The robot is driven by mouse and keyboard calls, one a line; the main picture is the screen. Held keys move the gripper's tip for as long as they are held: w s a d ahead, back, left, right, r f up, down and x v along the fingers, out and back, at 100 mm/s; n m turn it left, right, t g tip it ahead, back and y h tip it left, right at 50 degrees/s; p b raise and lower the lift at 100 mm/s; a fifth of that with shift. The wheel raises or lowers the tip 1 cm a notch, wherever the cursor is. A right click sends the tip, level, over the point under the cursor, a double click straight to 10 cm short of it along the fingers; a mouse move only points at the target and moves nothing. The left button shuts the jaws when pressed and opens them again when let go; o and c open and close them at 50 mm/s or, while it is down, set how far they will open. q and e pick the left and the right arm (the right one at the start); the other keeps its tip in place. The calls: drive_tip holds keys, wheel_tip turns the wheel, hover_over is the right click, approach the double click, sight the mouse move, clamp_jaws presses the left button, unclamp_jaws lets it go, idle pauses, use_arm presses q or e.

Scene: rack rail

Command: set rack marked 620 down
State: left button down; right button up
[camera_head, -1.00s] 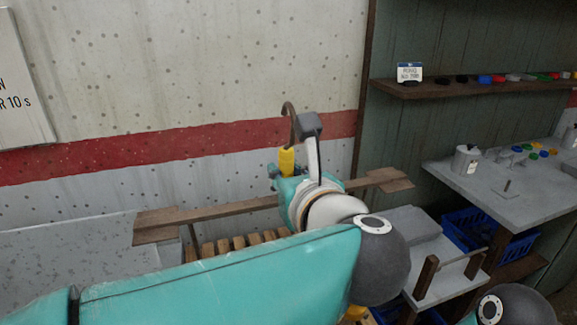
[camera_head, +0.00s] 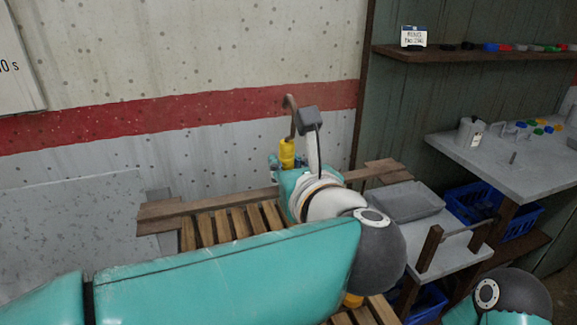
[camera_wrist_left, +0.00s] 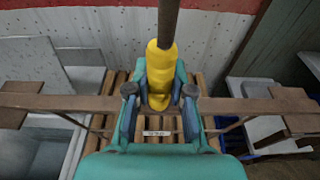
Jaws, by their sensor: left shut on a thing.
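My left gripper (camera_head: 287,165) is shut on the yellow sleeve (camera_wrist_left: 160,75) of a dark upright hook (camera_head: 292,112). The yellow sleeve also shows in the head view (camera_head: 287,152). A long brown bar (camera_head: 235,199) with wider flat ends runs crosswise at the gripper and appears to belong with the hook as the rack. In the left wrist view the bar (camera_wrist_left: 240,105) runs out on both sides of the gripper. A small white tag (camera_wrist_left: 158,134) shows below the fingers; its digits are too small to read surely. My right gripper is out of view.
Wooden slats (camera_head: 222,226) lie below the bar. A grey tank (camera_head: 75,215) is at left. At right are a grey tray (camera_head: 405,200) on a low stand, blue crates (camera_head: 470,205), and a grey bench (camera_head: 500,150) with a white pot. The spotted wall is behind.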

use_arm(q)
drive_tip(key=shift+f, duration=0.2)
idle(0.6)
unclamp_jaws()
idle(0.5)
drive_tip(key=shift+s, duration=0.15)
idle(0.7)
drive_tip(key=f+b+v, duration=0.2)
drive_tip(key=b+v, duration=0.2)
drive_tip(key=v, duration=0.7)
drive_tip(key=shift+s, duration=0.35)
idle(1.0)
drive_tip(key=shift+d, duration=0.1)
